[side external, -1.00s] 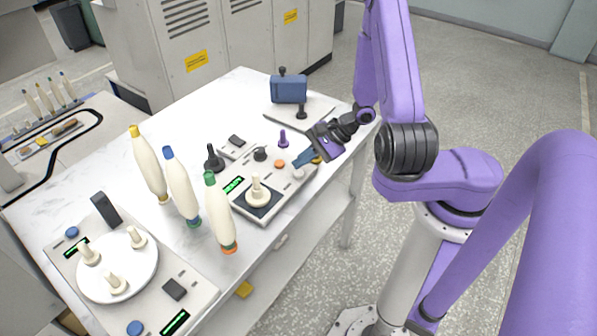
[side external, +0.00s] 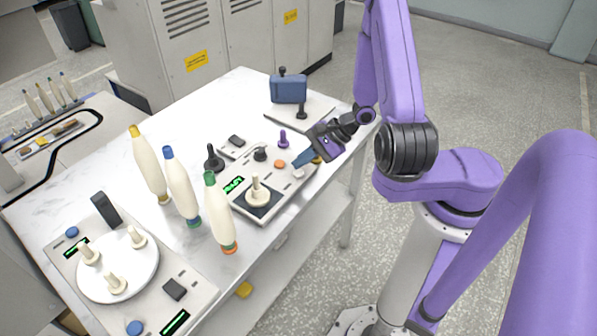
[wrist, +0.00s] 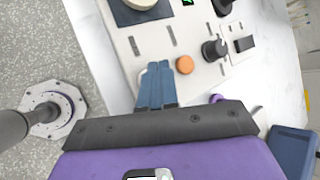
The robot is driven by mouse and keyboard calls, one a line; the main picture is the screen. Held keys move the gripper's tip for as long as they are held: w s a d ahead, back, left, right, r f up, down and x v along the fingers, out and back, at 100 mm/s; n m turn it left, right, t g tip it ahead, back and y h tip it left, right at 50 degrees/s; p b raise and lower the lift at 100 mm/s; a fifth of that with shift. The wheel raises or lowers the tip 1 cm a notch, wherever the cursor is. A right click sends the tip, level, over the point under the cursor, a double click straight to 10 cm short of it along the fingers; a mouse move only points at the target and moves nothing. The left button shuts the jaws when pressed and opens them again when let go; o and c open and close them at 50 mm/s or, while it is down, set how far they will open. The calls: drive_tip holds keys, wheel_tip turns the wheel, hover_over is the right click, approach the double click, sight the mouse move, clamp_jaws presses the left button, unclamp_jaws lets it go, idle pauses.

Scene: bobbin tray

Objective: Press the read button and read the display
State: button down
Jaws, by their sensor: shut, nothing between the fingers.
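The tester panel (side external: 262,205) is a light grey box on the white table. Its green display (side external: 234,185) is lit, but the characters are too small to read. A cream peg (side external: 257,190) stands on its dark pad. An orange button (side external: 280,164) sits on the panel and also shows in the wrist view (wrist: 184,64). A pale button (side external: 298,174) lies at the panel's right end. My gripper (side external: 296,165) is shut and empty, its blue fingertips (wrist: 158,68) right over that end. They hide the pale button in the wrist view, and I cannot tell whether they touch it.
Three cream bobbins, with yellow (side external: 148,165), blue (side external: 181,188) and green (side external: 219,213) tops, stand left of the panel. A device with a white turntable (side external: 118,267) is at front left. A blue box (side external: 289,89) and a purple knob (side external: 283,138) stand behind.

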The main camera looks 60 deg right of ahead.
sight(302, 172)
drive_tip(key=shift+f, duration=0.15)
drive_tip(key=shift+f, duration=0.3)
drive_tip(key=shift+f, duration=0.4)
idle(0.7)
idle(0.4)
drive_tip(key=shift+r, duration=0.85)
drive_tip(key=shift+r, duration=0.1)
drive_tip(key=shift+r, duration=2.4)
